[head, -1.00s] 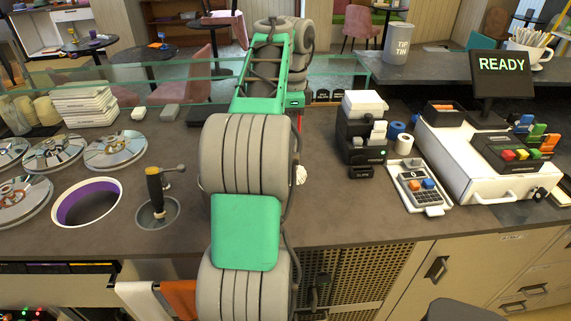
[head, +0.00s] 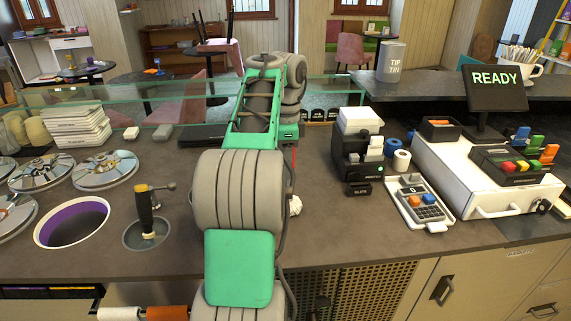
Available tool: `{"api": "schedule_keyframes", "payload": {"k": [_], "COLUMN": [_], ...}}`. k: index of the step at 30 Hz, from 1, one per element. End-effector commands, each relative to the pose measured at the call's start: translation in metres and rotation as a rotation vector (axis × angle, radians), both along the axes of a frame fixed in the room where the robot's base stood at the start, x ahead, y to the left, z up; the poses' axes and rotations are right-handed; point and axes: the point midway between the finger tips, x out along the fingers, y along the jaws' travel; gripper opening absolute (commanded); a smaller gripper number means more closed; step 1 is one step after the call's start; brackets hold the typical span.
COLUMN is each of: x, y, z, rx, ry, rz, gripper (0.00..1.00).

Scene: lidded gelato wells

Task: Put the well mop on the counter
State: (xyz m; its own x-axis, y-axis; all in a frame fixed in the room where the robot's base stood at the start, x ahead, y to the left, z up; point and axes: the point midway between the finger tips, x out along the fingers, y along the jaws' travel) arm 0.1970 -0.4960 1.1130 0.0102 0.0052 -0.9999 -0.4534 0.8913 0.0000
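A white, frayed tuft (head: 295,206) shows just right of my arm, above or on the counter (head: 335,225). A thin red stick (head: 293,157) shows above it. They look like parts of the well mop, mostly hidden behind my arm. Whether the mop touches the counter cannot be told. My gripper is hidden behind my own arm links, so its fingers and any hold on the mop do not show.
An open well with a purple inside (head: 72,222) and a small well with a black-handled tool (head: 146,215) are at left, with metal lids (head: 105,169) behind. A printer (head: 358,150) and cash register (head: 480,170) stand right. Counter between arm and printer is bare.

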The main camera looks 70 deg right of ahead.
Motion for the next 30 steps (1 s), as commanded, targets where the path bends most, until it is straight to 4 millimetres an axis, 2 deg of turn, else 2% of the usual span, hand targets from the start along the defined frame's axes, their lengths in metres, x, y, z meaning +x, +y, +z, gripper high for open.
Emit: {"api": "schedule_keyframes", "payload": {"k": [5,8,21,25,30], "x": [0.000,0.000,-0.001,-0.001,-0.001], "y": [0.000,0.000,-0.001,-0.001,0.000], "z": [0.001,0.010,0.107,0.121,0.124], "rx": [0.000,-0.001,0.001,0.001,0.000], "ry": [0.000,0.000,0.000,0.000,0.000], "rz": [0.000,0.000,0.001,0.000,0.002], "gripper": [0.43,0.43,0.43,0.43,0.43]}}
